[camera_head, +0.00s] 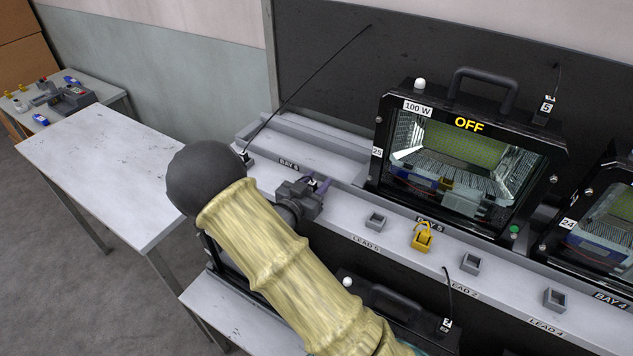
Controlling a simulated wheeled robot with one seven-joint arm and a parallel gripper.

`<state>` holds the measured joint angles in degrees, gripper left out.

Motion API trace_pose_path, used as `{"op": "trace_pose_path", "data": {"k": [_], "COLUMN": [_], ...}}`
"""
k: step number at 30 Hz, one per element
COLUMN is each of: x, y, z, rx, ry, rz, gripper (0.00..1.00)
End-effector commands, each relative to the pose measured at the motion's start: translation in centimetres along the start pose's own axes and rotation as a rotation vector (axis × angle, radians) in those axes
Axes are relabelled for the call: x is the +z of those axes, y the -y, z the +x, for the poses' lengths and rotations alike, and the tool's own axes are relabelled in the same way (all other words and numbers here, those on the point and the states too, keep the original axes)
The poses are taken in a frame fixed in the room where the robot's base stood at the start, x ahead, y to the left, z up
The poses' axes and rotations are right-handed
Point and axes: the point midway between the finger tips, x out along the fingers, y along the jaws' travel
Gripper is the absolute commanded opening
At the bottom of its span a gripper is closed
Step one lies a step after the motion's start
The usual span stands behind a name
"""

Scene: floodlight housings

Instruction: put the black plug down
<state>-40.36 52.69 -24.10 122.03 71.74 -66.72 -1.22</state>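Black plugs with white tags show in several places. One plug (245,157), with a long thin lead, is at the ledge's left end, partly behind my arm. Another plug (543,111), tagged 5, is at the floodlight's upper right. A third plug (445,326) is at the lower unit in front.
The floodlight housing (485,82) reads OFF and stands behind the ledge (393,240). Grey sockets (375,221) and a yellow clip-like piece (422,237) line the ledge. A bare grey table (100,165) is at left. A cluttered bench (105,85) stands behind it.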

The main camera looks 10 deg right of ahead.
Motion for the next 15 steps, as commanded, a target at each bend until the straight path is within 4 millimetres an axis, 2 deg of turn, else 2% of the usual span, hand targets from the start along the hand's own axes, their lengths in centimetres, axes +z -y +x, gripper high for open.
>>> {"op": "trace_pose_path", "data": {"k": [4, 7, 15], "x": [-0.4, -0.1, 0.0], "y": [0.0, 0.1, 0.1], "z": [-0.1, -1.3, -6.3], "rx": [0.0, -0.002, -0.003], "ry": [0.0, 0.001, 0.001], "rz": [0.0, 0.001, 0.002], "gripper": [0.39, 0.39, 0.39]}}
